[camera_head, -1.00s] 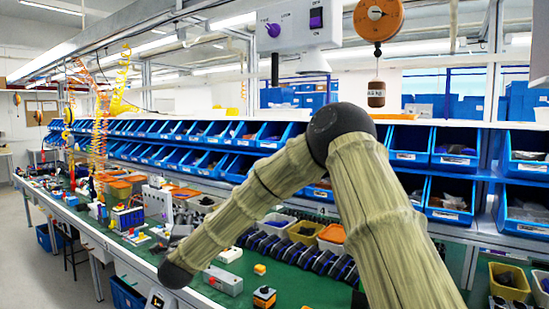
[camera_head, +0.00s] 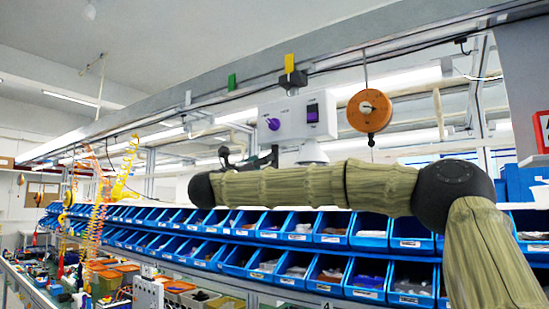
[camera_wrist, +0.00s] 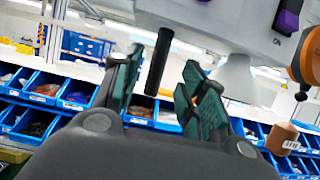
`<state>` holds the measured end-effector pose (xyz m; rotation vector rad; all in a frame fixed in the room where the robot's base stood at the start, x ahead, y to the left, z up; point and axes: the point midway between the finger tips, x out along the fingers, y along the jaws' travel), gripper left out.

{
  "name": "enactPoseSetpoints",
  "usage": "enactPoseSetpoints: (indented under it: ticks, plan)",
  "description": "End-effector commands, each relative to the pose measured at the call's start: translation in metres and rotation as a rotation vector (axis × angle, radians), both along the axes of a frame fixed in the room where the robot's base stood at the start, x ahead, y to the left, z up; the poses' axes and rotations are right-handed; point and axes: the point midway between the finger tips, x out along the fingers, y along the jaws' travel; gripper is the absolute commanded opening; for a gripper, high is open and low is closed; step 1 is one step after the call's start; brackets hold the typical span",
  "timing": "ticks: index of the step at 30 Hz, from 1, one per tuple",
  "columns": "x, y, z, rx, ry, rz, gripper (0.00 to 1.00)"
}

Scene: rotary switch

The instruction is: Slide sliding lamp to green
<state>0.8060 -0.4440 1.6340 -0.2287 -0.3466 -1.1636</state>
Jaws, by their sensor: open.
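The sliding lamp is a pale grey box (camera_head: 297,117) with a purple knob and a purple switch, hanging below the overhead rail. A green tag (camera_head: 232,82) and a yellow tag (camera_head: 289,63) sit on the rail; the lamp's dark mount is at the yellow one, right of green. In the wrist view the box (camera_wrist: 235,22) is above, with a white lampshade (camera_wrist: 236,80) and a black rod-like handle (camera_wrist: 158,65) below it. My gripper (camera_wrist: 163,62) is open, its teal fingers either side of the handle in the picture; contact is not visible. In the head view my arm hides most of it.
An orange reel (camera_head: 369,110) hangs from the rail right of the lamp; its brown weight (camera_wrist: 282,139) shows in the wrist view. Rows of blue bins (camera_head: 365,278) stand below and behind. Left of the lamp, below the green tag, the space looks clear.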

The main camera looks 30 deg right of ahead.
Motion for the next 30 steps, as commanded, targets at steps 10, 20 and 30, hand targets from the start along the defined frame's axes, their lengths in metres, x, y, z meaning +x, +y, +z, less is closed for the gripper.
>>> enactPoseSetpoints:
  ticks: [10, 20, 30]
  plan:
    - [0.020, -0.048, 0.023, 0.000, 0.002, -0.002, 0.42]
    - [0.029, -0.068, 0.031, -0.001, 0.003, 0.001, 0.42]
    - [0.029, -0.069, 0.030, -0.002, 0.003, 0.001, 0.33]
